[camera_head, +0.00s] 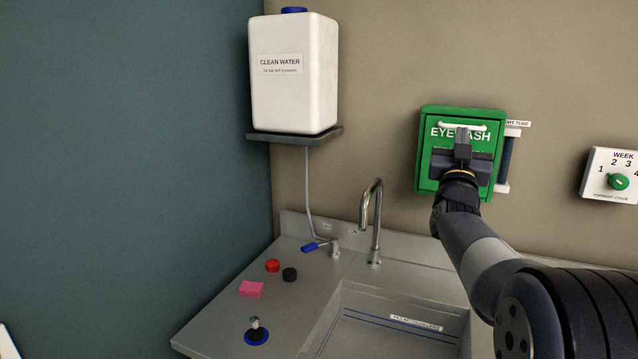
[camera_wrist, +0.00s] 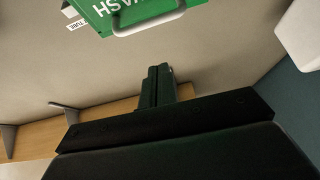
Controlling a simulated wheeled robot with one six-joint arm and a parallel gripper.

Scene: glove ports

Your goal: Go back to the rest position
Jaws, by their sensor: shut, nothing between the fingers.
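My gripper (camera_head: 463,136) is raised in front of the green eyewash box (camera_head: 426,160) on the wall and hides part of its lettering. Its fingers are together with nothing between them. The wrist view shows the closed fingers (camera_wrist: 158,75) pointing up the picture, with the green box (camera_wrist: 140,12) and its pale handle (camera_wrist: 150,22) beyond them. A gap of wall shows there between the fingertips and the box. My arm reaches in from the lower right of the head view.
A steel counter (camera_head: 225,320) with a sink, a tap (camera_head: 373,220) and small items stands below. A white water container (camera_head: 295,80) sits on a shelf (camera_head: 296,136) at the left. A holder with a dark tube (camera_head: 506,158) and a week dial (camera_head: 618,181) are on the wall at right.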

